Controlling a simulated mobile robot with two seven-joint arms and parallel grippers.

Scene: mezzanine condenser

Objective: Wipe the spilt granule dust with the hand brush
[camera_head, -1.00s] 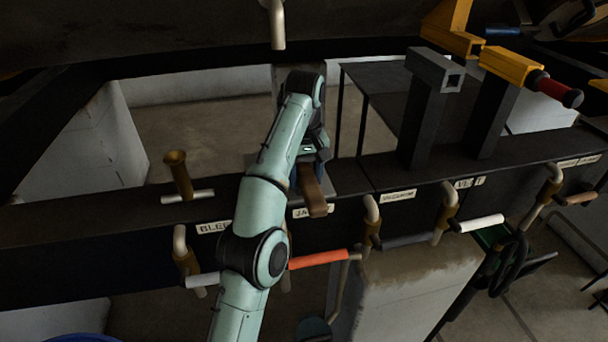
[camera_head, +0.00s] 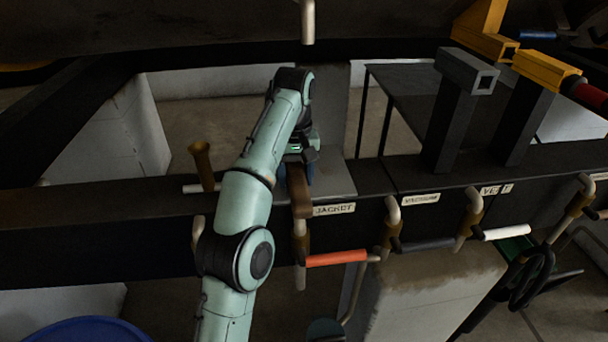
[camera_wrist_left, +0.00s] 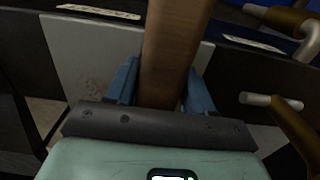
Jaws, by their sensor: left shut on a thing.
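My left gripper (camera_head: 297,174) is shut on the hand brush, whose brown wooden handle (camera_head: 301,198) sticks out between its blue fingers. The brush is over the pale grey plate (camera_head: 336,181) on the dark beam, just behind the JACKET label. In the left wrist view the handle (camera_wrist_left: 172,45) runs away between the fingers (camera_wrist_left: 163,85). The bristles are hidden, so I cannot tell if they touch the plate. A faint brownish speckled patch, seemingly the granule dust (camera_wrist_left: 92,84), lies on the plate beside the brush. My right gripper is out of view.
Valve handles hang along the beam's front: orange (camera_head: 336,258), black (camera_head: 428,244) and white (camera_head: 506,233). A brass funnel-like piece (camera_head: 201,160) stands left of my arm. A vertical pipe (camera_head: 308,22) hangs above. Dark posts (camera_head: 458,125) rise at the right.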

